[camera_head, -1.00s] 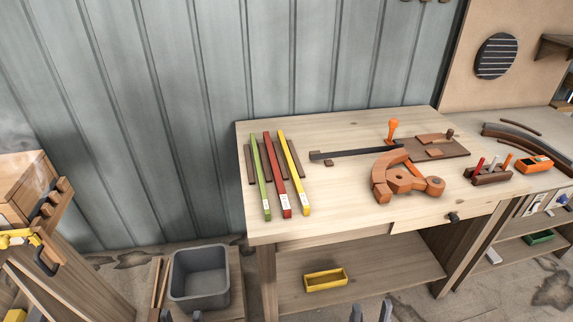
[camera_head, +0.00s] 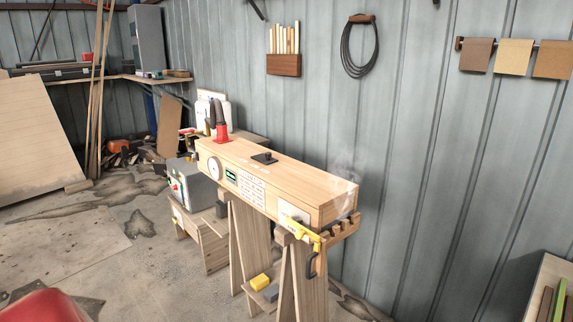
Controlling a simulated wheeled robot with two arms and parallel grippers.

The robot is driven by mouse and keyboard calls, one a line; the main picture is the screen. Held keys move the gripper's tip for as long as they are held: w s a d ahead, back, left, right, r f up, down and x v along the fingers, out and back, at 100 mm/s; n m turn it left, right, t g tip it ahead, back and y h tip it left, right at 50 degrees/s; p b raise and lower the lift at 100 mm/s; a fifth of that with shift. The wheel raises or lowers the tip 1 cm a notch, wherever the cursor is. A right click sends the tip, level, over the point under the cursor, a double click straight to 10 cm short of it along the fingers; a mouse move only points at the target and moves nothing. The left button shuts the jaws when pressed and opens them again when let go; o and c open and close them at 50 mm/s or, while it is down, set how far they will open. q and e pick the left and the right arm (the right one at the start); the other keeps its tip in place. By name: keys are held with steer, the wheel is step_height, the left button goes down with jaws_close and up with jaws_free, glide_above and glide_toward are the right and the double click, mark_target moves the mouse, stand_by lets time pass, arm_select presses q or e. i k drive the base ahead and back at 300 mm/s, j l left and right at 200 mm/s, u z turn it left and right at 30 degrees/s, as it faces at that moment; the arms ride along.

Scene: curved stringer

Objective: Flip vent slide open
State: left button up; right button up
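A long wooden box (camera_head: 280,180) rests on wooden trestles beside the metal wall, with haze near its right end. A small dark plate with a knob (camera_head: 265,157) sits on its top; it may be the vent slide, but its position is too small to read. A round dial (camera_head: 214,168) and a green display (camera_head: 231,177) are on the front face. A yellow handle (camera_head: 303,234) is at the right end, by a white plate (camera_head: 294,215). Neither of my grippers is in view.
A red item with a dark top (camera_head: 220,125) stands at the box's far end. A grey machine (camera_head: 190,185) stands left of the box. Yellow (camera_head: 261,282) and grey blocks lie below. The workbench edge (camera_head: 545,285) shows at lower right. Floor at left is mostly clear.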

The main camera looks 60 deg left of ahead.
mark_target(266, 159)
steer(key=u, duration=1.9)
steer(key=i+j, duration=1.5)
steer(key=i+l, duration=0.25)
steer(key=l, duration=0.2)
steer(key=i+u, duration=0.05)
